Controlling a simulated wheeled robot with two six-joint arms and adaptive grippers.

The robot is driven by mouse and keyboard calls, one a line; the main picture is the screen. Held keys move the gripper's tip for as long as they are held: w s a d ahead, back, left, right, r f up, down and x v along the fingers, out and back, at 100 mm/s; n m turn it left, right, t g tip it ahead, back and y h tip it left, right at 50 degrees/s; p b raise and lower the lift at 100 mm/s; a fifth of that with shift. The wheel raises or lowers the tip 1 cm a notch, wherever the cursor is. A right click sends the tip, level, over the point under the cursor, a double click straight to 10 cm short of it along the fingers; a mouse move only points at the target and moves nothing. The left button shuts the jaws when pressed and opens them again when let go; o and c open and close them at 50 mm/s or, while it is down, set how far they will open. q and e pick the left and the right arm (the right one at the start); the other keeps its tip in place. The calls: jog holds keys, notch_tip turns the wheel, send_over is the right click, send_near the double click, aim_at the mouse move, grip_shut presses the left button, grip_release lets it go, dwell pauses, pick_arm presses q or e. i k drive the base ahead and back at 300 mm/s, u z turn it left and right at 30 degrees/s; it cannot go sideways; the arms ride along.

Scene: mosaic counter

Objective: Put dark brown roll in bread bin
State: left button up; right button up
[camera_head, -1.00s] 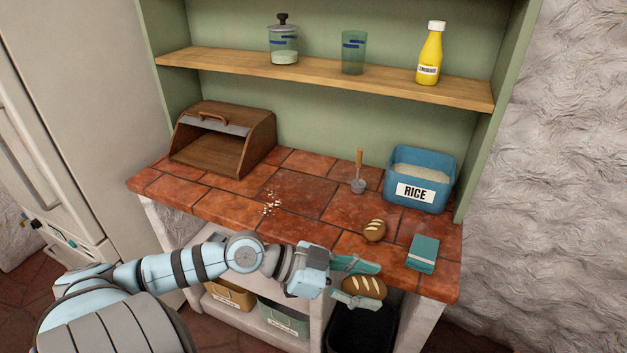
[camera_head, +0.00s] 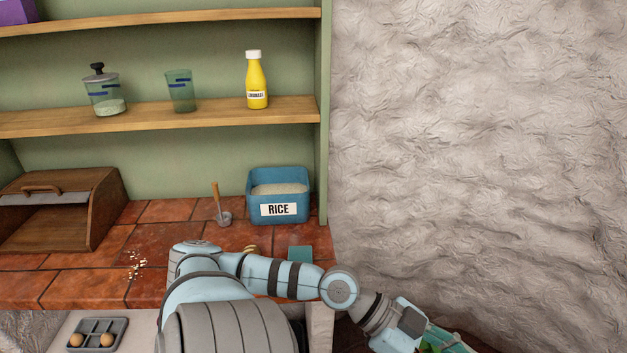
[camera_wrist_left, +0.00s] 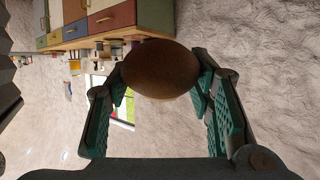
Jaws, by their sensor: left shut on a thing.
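The wooden bread bin (camera_head: 107,207) stands at the left of the tiled counter in the head view. Its front is open and no bread shows in its visible part. My left gripper (camera_head: 452,345) is at the bottom right edge of the head view, far to the right of the bin and past the counter's right end. In the left wrist view a dark brown, egg-shaped roll (camera_wrist_left: 160,68) is held between the fingertips of my left gripper (camera_wrist_left: 160,78). The roll cannot be made out in the head view. My right gripper is not in view.
A blue rice tub (camera_head: 279,208), a small wooden-handled tool (camera_head: 217,203) and a teal item (camera_head: 300,254) are on the counter. Crumbs (camera_head: 137,265) lie in front of the bin. A shelf (camera_head: 200,117) holds a jar, glass and yellow bottle. My left arm covers the counter's front right.

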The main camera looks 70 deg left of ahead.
aim_at(37, 233)
jog(key=z, duration=0.35)
jog(key=k, duration=2.4)
jog(key=u, duration=2)
jog(key=i, duration=1)
jog(key=u, duration=0.1)
